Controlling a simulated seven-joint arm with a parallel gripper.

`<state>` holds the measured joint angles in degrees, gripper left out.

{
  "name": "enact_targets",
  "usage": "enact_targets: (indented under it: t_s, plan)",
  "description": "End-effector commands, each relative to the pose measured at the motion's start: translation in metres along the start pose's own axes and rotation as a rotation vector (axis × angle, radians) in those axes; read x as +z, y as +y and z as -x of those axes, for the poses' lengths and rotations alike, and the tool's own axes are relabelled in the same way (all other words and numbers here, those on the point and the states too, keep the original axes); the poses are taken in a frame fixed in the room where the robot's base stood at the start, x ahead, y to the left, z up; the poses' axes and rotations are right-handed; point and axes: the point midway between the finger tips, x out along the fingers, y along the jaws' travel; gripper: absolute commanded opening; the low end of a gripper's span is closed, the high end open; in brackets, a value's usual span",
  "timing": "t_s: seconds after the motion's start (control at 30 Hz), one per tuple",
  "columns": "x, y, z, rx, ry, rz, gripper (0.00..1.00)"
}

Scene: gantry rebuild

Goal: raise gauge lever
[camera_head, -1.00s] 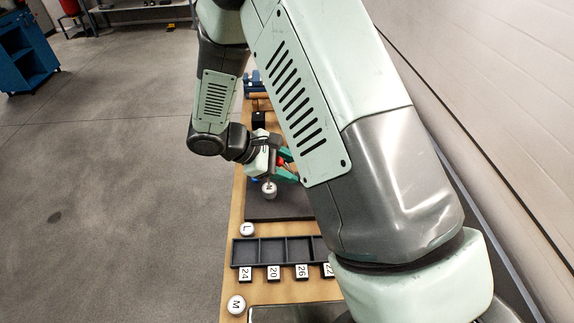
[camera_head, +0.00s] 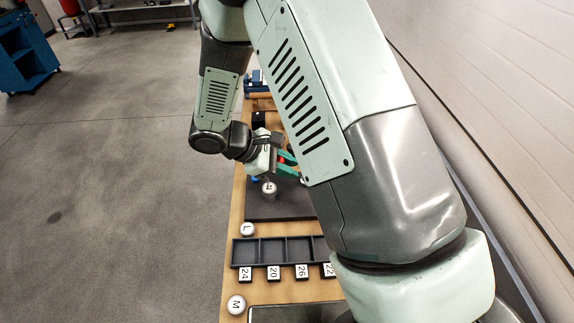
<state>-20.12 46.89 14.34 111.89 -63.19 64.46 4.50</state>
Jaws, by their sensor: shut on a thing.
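My gripper (camera_head: 288,163) is over the far part of the bench, partly behind my own arm. Its green fingers point right, and a small red thing (camera_head: 281,160) shows at them. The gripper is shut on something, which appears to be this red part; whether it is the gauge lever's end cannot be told. The gauge itself cannot be made out; my arm hides much of that area. A round silver piece with a dark mark (camera_head: 269,188) is just below the gripper in the picture, over the dark plate (camera_head: 275,208).
A black tray with compartments (camera_head: 259,239) lies nearer, with numbered tags along its near edge. Silver knobs marked L (camera_head: 247,229) and M (camera_head: 236,305) stand on the bench's left side. A black block (camera_head: 258,117) and blue parts (camera_head: 255,77) are farther back. A wall runs along the right.

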Motion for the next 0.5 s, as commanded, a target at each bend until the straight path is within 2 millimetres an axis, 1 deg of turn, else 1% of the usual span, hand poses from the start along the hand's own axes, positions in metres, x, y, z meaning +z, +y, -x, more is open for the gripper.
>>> enact_targets:
  t_s: [0.17,0.5]
  plan:
    - [0.0031,0.0021,-0.0012,-0.042,0.066,0.008,0.00]
    - [0.0090,0.0065,-0.0061,-0.177,0.272,0.042,0.00]
